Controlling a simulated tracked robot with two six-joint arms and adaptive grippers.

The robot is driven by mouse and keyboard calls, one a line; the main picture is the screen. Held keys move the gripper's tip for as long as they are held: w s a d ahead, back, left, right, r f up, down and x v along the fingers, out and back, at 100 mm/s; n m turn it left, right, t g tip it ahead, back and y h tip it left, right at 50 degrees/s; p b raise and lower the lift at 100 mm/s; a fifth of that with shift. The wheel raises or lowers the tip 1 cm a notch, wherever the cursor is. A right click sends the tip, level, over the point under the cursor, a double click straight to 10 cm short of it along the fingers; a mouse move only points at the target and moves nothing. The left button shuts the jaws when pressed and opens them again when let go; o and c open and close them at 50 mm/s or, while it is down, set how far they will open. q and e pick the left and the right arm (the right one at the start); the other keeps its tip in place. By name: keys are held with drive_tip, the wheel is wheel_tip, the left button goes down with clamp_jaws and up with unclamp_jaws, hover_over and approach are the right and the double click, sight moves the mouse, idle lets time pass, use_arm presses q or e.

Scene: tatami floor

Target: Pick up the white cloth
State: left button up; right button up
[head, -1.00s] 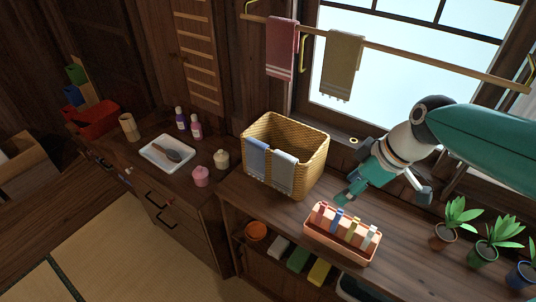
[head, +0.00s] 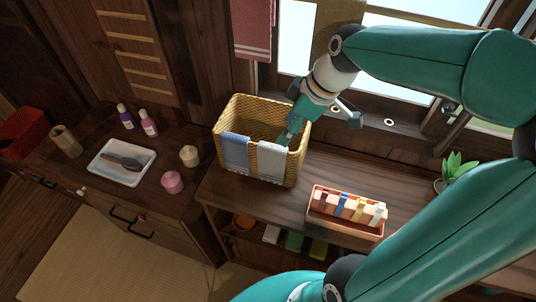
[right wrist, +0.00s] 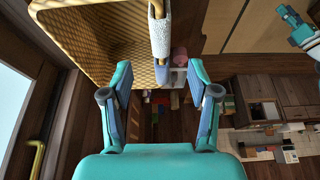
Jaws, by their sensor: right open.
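The white cloth (head: 275,163) hangs over the front rim of a wicker basket (head: 297,167), to the right of a blue cloth (head: 235,152). My right gripper (head: 286,138) is at the basket's rim, just above the white cloth. In the right wrist view, my right gripper (right wrist: 159,72) is open, and the white cloth (right wrist: 160,38) drapes over the rim ahead, near the gap between the fingers. I see no contact between them. What seems to be my left gripper (right wrist: 290,14) shows small at the top right; its jaws are unclear.
A pink tray (head: 345,232) of rolled cloths stands right of the basket. A potted plant (head: 458,168) is farther right. A pink jar (head: 172,182), a cream jar (head: 189,156) and a white tray (head: 122,162) are to the left. The window wall is close behind.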

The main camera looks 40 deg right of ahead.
sight(274, 146)
drive_tip(key=x, duration=0.3)
drive_tip(key=shift+w+a+f, duration=0.1)
drive_tip(key=shift+w+f, duration=0.05)
drive_tip(key=shift+f, duration=0.1)
drive_tip(key=shift+x, duration=3.1)
drive_tip(key=shift+c, duration=0.3)
clamp_jaws()
drive_tip(key=shift+r, duration=0.1)
